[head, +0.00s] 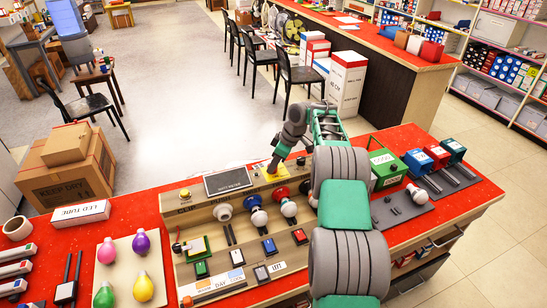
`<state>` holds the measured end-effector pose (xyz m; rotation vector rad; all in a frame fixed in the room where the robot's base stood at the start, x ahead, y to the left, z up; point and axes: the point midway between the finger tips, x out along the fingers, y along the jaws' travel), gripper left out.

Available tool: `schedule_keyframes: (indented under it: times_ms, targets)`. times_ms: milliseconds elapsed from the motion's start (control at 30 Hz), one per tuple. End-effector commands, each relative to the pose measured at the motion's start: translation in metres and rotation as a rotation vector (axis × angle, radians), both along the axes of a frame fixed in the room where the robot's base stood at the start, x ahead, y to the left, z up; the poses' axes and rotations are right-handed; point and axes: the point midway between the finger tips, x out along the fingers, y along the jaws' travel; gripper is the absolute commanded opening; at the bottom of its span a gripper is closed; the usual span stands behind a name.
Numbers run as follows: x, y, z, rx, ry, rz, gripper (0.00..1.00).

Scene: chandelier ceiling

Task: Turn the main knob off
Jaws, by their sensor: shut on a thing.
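A wooden test panel (212,223) lies on the red counter. At its back edge, right of a dark display, is a small yellow plate (284,174). My gripper (272,168) points down onto this plate, its jaws shut on the knob there. The knob itself is small and mostly hidden by the fingers, so its turned position cannot be read. My green and grey arm reaches in from the lower right and covers the panel's right part.
Bulbs in sockets (259,216) stand on the panel near my gripper. Coloured bulbs (141,244) lie on a board at the left. A green box (387,169) and several small coloured boxes stand right of my arm. Cardboard boxes (70,167) stand behind the counter.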

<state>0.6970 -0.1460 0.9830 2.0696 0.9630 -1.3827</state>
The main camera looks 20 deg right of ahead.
Motion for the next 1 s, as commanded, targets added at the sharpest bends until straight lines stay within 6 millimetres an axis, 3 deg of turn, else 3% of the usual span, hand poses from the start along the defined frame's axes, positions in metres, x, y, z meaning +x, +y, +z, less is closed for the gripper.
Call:
schedule_keyframes:
  times_ms: [400,900,933,1000]
  targets:
    - [0.0011,-0.0007,0.002,-0.001,0.0,0.172,0.0]
    - [0.0014,-0.0002,0.0004,-0.001,-0.001,0.188,0.0]
    - [0.0015,-0.0002,0.0004,-0.001,-0.001,0.188,0.34]
    - [0.0014,-0.0002,0.0004,-0.001,-0.001,0.188,0.4]
